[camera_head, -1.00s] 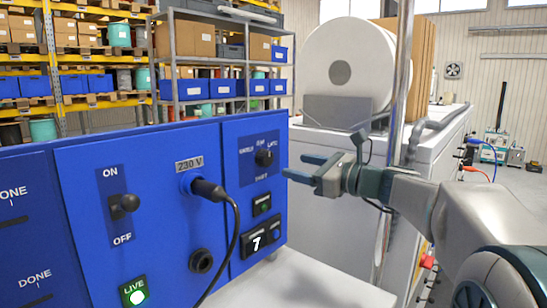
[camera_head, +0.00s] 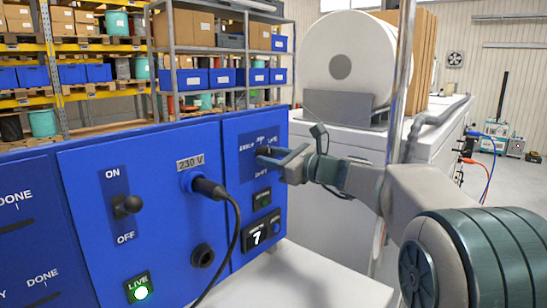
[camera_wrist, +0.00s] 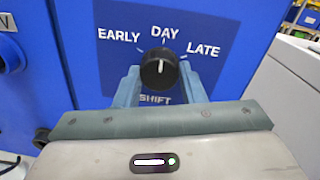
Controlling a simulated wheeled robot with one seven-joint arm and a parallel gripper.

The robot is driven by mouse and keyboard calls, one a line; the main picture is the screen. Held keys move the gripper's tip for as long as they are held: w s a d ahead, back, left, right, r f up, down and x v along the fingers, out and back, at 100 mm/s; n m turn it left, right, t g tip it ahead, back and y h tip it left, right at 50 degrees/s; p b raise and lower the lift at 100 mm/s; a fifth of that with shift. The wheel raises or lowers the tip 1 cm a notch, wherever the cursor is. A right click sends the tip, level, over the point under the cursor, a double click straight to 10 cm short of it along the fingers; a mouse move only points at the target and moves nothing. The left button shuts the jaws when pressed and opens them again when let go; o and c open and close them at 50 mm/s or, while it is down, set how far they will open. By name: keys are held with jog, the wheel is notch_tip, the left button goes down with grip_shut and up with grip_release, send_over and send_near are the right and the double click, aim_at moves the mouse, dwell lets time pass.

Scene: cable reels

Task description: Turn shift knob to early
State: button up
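The shift knob (camera_wrist: 159,68) is round and black with a white pointer line. The line points up at DAY, between the words EARLY on the left and LATE on the right. My gripper (camera_wrist: 160,84) is at the panel with one blue-grey finger on each side of the knob. The fingers look open; whether they touch the knob's sides is not clear. In the head view my gripper (camera_head: 272,159) reaches the knob from the right and covers most of it and part of its label plate.
A metal post (camera_head: 399,100) stands close to my arm.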

jog(key=shift+f+n+b, duration=0.15)
jog(key=shift+n+b, duration=0.15)
jog(key=shift+b, duration=0.3)
jog(key=shift+n+h+b, duration=0.3)
jog(key=shift+n+b, duration=5.2)
jog(key=shift+b, duration=0.75)
jog(key=o, duration=1)
jog(key=shift+r, duration=0.2)
jog(key=shift+s+d, duration=0.1)
jog(key=b+v, duration=0.2)
jog(key=v, duration=1.1)
jog(key=shift+s+d+b, duration=0.2)
jog(key=shift+b, duration=0.1)
jog(key=shift+d, duration=0.1)
